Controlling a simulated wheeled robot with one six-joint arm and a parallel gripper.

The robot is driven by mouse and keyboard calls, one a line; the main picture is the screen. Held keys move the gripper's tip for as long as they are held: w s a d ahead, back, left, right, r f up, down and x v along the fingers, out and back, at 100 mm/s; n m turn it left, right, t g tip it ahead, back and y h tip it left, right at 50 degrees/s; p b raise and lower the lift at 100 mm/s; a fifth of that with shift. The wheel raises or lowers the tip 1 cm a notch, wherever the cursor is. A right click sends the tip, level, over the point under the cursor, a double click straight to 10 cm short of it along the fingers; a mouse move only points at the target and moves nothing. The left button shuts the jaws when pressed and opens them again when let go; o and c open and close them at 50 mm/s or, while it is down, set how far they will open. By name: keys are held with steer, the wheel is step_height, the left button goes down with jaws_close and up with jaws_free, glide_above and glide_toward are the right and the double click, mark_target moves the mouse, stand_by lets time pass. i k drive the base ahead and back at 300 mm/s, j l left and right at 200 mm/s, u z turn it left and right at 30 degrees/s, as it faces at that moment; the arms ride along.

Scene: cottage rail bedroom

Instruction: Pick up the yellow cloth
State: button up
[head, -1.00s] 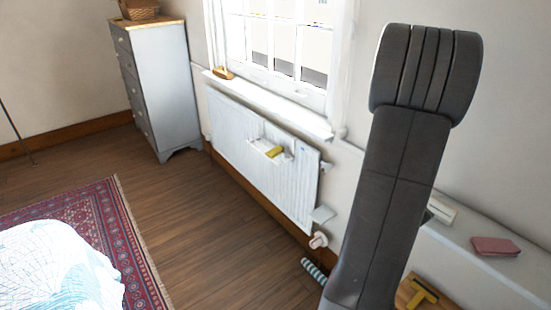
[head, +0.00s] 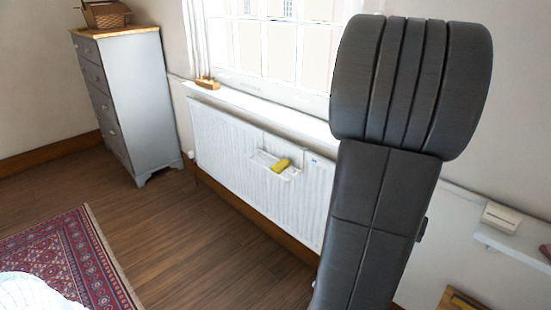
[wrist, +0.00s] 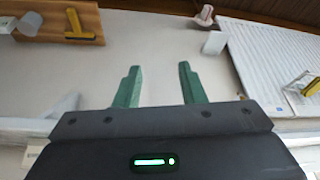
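The yellow cloth (head: 281,165) appears as a small yellow piece on a white rack (head: 262,159) hung on the front of the white radiator (head: 222,140) below the window. In the wrist view, a yellow patch (wrist: 312,87), likely the same cloth, shows at the right edge by the radiator. My gripper (wrist: 160,68) is open, its two green fingers apart with nothing between them. It is to the left of the cloth in the wrist view, and apart from it. In the head view my arm hides the gripper and the radiator's right end.
A grey drawer chest (head: 152,105) with a basket stands at the left. A wall shelf (head: 490,238) at the right holds a white box (head: 502,218). A wooden board (wrist: 50,22) with a yellow-and-dark tool (wrist: 80,27) shows in the wrist view. Wooden floor before the radiator is clear.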

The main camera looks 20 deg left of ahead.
mark_target(279, 167)
steer(key=i+j, duration=0.15)
steer(key=j, duration=0.2)
steer(key=i+j+z, duration=0.1)
steer(key=j, duration=0.25)
steer(key=i+j, duration=0.25)
steer(key=i+j+z, duration=0.1)
steer(key=j, duration=0.35)
steer(key=i+j, duration=0.2)
steer(key=j, duration=0.2)
steer(key=i+j+z, duration=0.1)
steer(key=j, duration=0.25)
steer(key=i+j, duration=0.2)
steer(key=j, duration=0.2)
steer(key=i+j+z, duration=0.1)
steer(key=j, duration=0.25)
